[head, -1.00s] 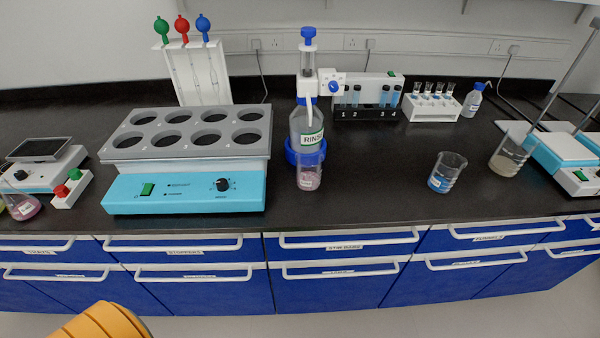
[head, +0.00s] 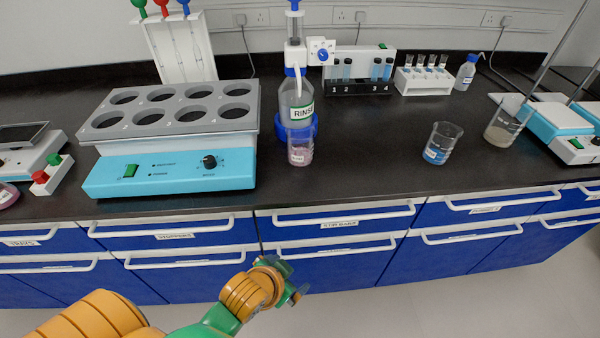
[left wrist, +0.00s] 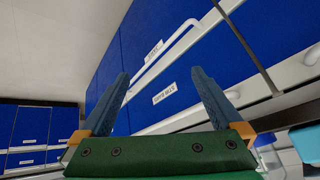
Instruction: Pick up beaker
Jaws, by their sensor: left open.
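Three beakers stand on the black bench in the head view. One with pinkish contents (head: 300,148) stands just in front of the rinse bottle. One with blue liquid (head: 441,144) stands alone right of centre. One with beige contents (head: 505,124) stands at the right beside a turquoise-and-white device. My left gripper (head: 291,279) is in front of the drawers, below the bench top and away from every beaker. In the left wrist view its two fingers (left wrist: 160,75) are spread with nothing between them. That view shows no beaker. My right gripper is not in view.
A turquoise block with round wells (head: 170,175) stands on the left. The rinse bottle (head: 296,103) and dispenser are behind the pink beaker. Tube racks (head: 427,80) stand farther back. Blue drawers (head: 340,222) with white handles face me. Bench around the blue beaker is clear.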

